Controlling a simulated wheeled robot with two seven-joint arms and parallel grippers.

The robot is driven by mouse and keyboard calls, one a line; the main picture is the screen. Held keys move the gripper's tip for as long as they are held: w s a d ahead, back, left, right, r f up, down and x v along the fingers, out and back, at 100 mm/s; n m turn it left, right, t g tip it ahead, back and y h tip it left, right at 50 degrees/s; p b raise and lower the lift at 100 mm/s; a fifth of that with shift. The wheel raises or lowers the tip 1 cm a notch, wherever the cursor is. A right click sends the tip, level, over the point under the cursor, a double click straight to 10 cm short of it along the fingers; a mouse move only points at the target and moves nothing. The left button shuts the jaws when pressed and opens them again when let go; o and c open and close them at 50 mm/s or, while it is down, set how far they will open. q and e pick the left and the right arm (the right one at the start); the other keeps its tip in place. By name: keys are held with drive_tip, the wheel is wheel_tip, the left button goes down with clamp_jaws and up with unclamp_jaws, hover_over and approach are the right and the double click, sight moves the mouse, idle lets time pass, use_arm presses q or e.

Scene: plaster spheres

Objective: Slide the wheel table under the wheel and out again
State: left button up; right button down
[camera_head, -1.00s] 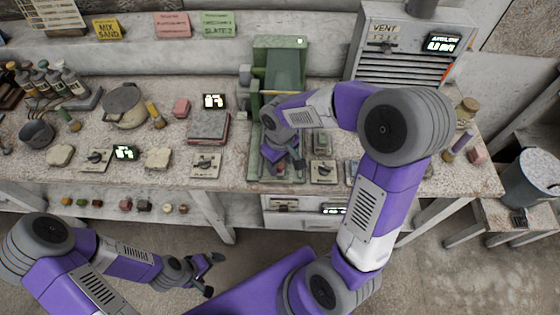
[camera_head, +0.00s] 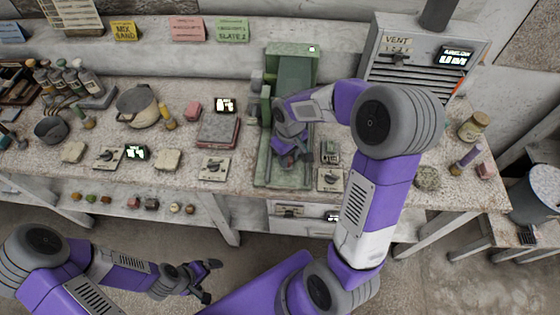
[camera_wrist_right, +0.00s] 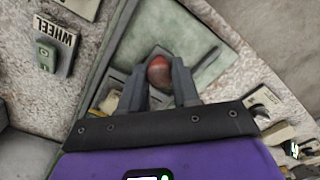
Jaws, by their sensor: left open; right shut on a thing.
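The green grinding machine (camera_head: 292,72) stands on the bench with a long green bed (camera_head: 268,180) reaching toward the front edge. My right gripper (camera_head: 289,156) is low over this bed. In the right wrist view its fingers (camera_wrist_right: 158,82) are shut on a red knob (camera_wrist_right: 158,70), with a pale green flat surface (camera_wrist_right: 205,55) beside and beyond it. I cannot tell the wheel table's outline, as my right arm hides much of the bed, and the wheel is not clearly visible. My left gripper (camera_head: 208,281) is open and empty, in front of the bench.
A small switch box (camera_head: 331,152) and a dial plate (camera_head: 330,179) sit right of the bed. A red-edged block (camera_head: 218,131) and another dial plate (camera_head: 213,168) sit left of it. The vent cabinet (camera_head: 425,50) stands at back right. A lidded pan (camera_head: 136,104) is further left.

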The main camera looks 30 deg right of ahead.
drive_tip(key=c, duration=0.8)
unclamp_jaws()
use_arm(q)
drive_tip(key=shift+r+p, duration=0.95)
use_arm(e)
drive_tip(key=shift+r, duration=3.8)
use_arm(q)
drive_tip(key=shift+c, duration=0.2)
